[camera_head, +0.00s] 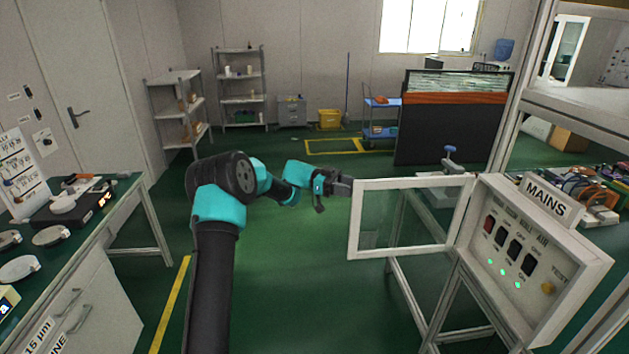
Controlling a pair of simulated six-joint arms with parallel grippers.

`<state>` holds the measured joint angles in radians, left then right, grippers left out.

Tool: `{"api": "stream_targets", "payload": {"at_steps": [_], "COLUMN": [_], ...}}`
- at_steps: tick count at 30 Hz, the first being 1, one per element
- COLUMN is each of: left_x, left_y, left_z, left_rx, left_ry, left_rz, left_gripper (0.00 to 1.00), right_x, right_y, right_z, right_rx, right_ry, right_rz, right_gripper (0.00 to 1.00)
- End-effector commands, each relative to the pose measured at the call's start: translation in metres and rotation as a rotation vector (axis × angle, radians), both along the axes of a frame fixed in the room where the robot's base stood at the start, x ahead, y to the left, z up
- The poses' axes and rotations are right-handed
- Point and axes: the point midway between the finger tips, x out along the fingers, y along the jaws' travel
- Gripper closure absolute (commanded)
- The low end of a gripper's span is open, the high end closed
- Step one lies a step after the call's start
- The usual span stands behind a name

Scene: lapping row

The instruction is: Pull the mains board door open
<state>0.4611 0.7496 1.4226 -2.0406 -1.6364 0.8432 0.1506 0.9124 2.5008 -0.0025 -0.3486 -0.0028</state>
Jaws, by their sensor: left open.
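The mains board (556,243) is a pale box on a metal frame at the right, with a MAINS sign (549,197) on top. Its switches and several green lights show uncovered. Its door (353,222), a pale frame with a clear pane, stands swung wide open to the left of the box, hinged at the box's left side. My left gripper (345,187) is at the door's upper left corner, at its free edge. The gripper is open; whether it touches the door I cannot tell. My right gripper is not in view.
A green bench (100,222) with discs and a dark device stands at the left. Shelves (240,88), a yellow bucket (329,119) and a blue trolley (381,103) are at the back. A black-sided tank (440,135) stands behind the door. The green floor in the middle is clear.

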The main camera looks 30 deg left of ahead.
Motion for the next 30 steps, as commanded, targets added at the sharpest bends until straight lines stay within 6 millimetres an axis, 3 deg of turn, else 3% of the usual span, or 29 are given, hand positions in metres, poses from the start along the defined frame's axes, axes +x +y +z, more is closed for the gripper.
{"api": "stream_targets", "payload": {"at_steps": [18,24,30], "left_x": [-0.013,-0.015,-0.016], "left_y": [0.118,0.137,0.141], "left_z": [-0.007,-0.007,-0.006], "left_rx": [0.006,0.006,0.005], "left_ry": [0.008,0.010,0.011], "left_rz": [0.000,-0.002,-0.003], "left_gripper": [0.59,0.59,0.59], "right_x": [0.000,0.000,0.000], "right_y": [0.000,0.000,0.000], "right_z": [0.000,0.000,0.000], "right_rx": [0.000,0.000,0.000], "right_ry": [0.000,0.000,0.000], "right_rz": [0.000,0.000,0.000], "right_gripper": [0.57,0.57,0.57]}}
